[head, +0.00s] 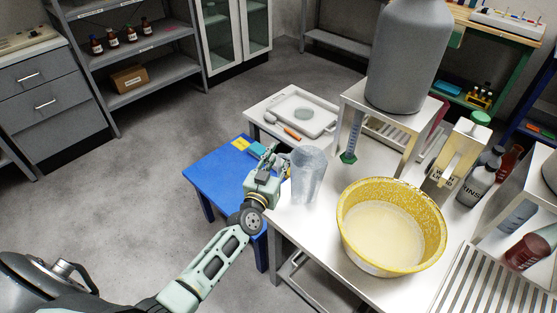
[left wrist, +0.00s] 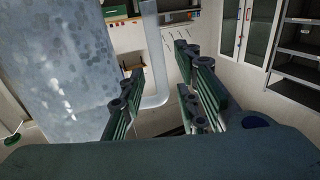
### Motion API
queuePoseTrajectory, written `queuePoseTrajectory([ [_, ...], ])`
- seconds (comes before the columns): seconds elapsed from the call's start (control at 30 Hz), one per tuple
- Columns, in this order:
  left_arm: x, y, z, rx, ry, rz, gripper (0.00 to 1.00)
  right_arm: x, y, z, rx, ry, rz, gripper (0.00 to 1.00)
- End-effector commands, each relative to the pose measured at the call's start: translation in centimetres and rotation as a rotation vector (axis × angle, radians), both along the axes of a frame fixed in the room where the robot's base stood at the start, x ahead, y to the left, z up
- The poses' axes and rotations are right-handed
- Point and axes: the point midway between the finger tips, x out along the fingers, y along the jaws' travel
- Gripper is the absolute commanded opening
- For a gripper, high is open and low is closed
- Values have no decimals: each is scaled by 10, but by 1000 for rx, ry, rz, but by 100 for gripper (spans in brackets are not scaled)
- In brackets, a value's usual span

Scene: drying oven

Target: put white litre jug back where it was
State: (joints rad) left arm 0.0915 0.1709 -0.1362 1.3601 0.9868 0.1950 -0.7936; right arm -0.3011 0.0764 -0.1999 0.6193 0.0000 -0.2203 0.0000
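The white litre jug (head: 308,175) is a pale, speckled, tall jug standing upright at the left edge of the metal table. It fills the left of the left wrist view (left wrist: 70,70), with its handle (left wrist: 158,60) on its right side. My left gripper (head: 268,170) is at the jug's left, on the handle side. Its two fingers (left wrist: 167,100) are apart, and the handle shows in the gap between them, nearer the left finger. I cannot tell how deep the handle sits between the fingers. My right gripper is not in view.
A yellow basin (head: 390,226) of pale liquid stands right of the jug. A graduated cylinder (head: 350,140) with a green foot is behind. A blue table (head: 215,178) and a white tray (head: 300,112) lie beyond my gripper. Bottles (head: 478,182) crowd the right.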

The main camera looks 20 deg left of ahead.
Motion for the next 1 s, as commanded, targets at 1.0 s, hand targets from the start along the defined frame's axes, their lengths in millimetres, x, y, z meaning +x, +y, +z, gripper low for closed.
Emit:
queuePoseTrajectory([
  [1.0,-120,-5,5,0,-2,1,30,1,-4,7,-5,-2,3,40],
])
